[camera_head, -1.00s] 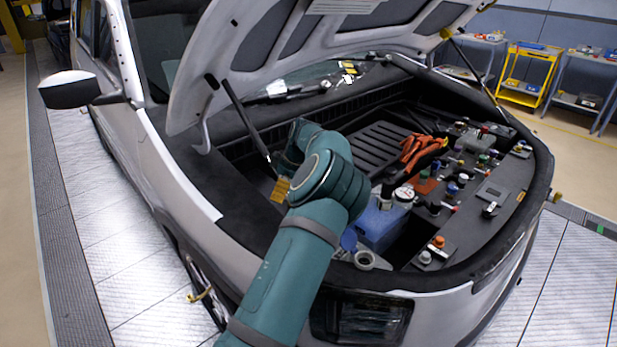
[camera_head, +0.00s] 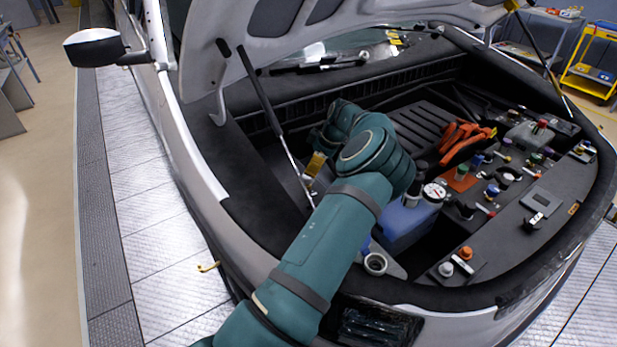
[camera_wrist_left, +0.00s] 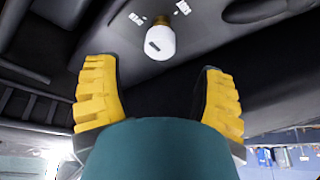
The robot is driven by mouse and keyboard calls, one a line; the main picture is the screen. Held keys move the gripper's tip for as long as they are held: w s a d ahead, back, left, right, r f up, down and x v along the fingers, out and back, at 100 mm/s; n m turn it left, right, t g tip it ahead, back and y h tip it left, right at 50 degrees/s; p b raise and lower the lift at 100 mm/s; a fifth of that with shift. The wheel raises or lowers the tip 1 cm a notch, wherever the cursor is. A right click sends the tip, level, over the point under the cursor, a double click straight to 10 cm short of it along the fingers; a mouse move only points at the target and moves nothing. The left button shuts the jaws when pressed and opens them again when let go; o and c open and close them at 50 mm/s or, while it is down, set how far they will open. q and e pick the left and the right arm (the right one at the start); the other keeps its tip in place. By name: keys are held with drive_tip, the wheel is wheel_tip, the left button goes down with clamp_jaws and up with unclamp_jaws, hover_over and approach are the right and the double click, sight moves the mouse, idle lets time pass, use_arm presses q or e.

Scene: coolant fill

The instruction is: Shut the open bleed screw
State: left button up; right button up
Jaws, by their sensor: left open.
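My left gripper (camera_head: 315,165) is over the left side of the open engine bay, its yellow fingers partly hidden behind my teal arm. In the left wrist view its two yellow fingers (camera_wrist_left: 160,95) are wide apart with nothing between them. Beyond the fingertips, a white knob with a black mark sits on a brass base; this looks like the bleed screw (camera_wrist_left: 160,42). Small white labels lie beside its base. The knob is apart from both fingers. I cannot make it out in the head view. My right gripper is in neither view.
The raised hood (camera_head: 300,35) and its strut (camera_head: 262,90) are close to my left arm. A blue tank (camera_head: 405,222), a pressure gauge (camera_head: 434,193), orange gloves (camera_head: 462,142) and several small caps and valves fill the bay to the right.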

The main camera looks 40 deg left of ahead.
sight(308, 178)
use_arm(q)
drive_tip(key=x, duration=0.6)
drive_tip(key=c, duration=1.2)
